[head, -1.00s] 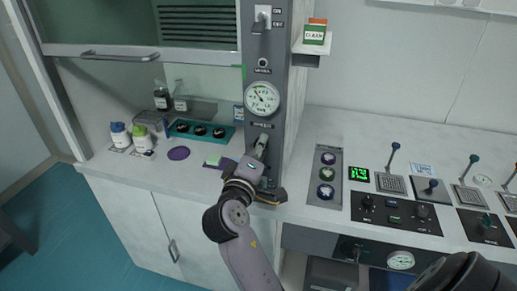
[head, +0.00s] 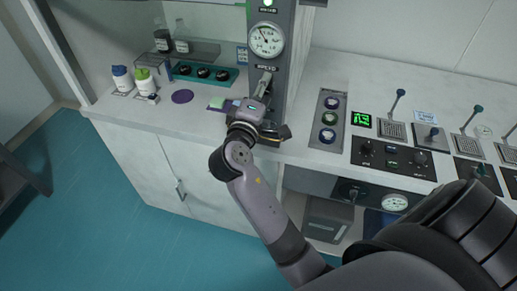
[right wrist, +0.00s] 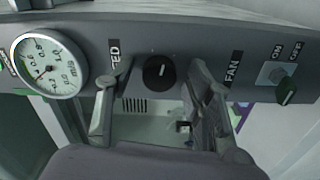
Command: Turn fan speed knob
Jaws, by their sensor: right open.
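The fan speed knob (right wrist: 158,71) is black with a white pointer mark, on the grey panel between the partly hidden SPEED label and the FAN label. My right gripper (right wrist: 157,88) is open in the right wrist view, one finger on each side of the knob. A gap shows between the knob and both fingers. In the head view my right gripper (head: 264,84) is at the grey column (head: 291,62), just below the round gauge (head: 266,39), and hides the knob. My left gripper is not in view.
A teal tray with black knobs (head: 204,73) and bottles (head: 122,77) stand on the left bench. Levers and a control box (head: 391,158) occupy the right bench.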

